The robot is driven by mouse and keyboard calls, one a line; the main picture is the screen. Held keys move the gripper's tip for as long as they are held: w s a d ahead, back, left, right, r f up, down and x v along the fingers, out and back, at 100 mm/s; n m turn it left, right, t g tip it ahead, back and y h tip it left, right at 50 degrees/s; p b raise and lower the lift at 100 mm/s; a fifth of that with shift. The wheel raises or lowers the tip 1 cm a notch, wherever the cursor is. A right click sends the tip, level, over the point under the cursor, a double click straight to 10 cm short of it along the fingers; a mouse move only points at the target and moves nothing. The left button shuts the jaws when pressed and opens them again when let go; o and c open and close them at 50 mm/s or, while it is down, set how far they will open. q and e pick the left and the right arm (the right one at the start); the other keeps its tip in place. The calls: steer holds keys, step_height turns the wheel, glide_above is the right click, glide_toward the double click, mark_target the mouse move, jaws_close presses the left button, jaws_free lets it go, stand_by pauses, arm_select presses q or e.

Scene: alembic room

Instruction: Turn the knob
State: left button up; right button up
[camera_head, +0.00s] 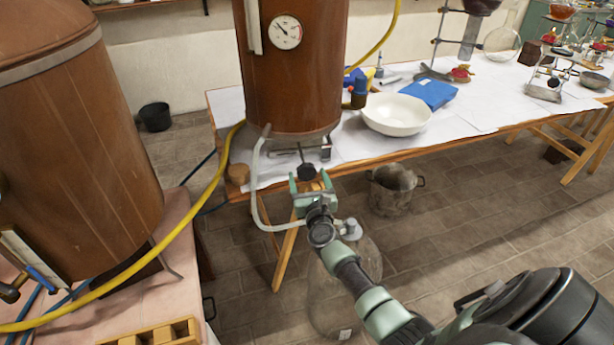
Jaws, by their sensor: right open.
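A small dark knob (306,171) sits below the copper vessel (295,85) at the table's front edge. My right gripper (310,180) reaches up to it from the lower right. Its two green fingers are open, one on each side of the knob as seen from here. I cannot tell whether they touch it. The knob's lower part is hidden by the gripper. My left gripper does not show.
A yellow hose (196,218) and a pale pipe (256,190) run left of the knob. A white bowl (396,114) and a blue packet (431,93) lie on the table. A metal bucket (393,188) and a glass vessel (335,300) stand below. Another copper vessel (75,150) is at left.

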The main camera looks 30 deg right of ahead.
steer(key=shift+w+d, duration=0.25)
steer(key=shift+w, duration=0.25)
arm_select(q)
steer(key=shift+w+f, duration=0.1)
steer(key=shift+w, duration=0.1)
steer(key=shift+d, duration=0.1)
arm_select(e)
steer(key=c, duration=1.4)
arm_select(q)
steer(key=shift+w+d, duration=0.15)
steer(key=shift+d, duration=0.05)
arm_select(e)
steer(key=shift+o, duration=0.2)
steer(key=shift+n, duration=0.4)
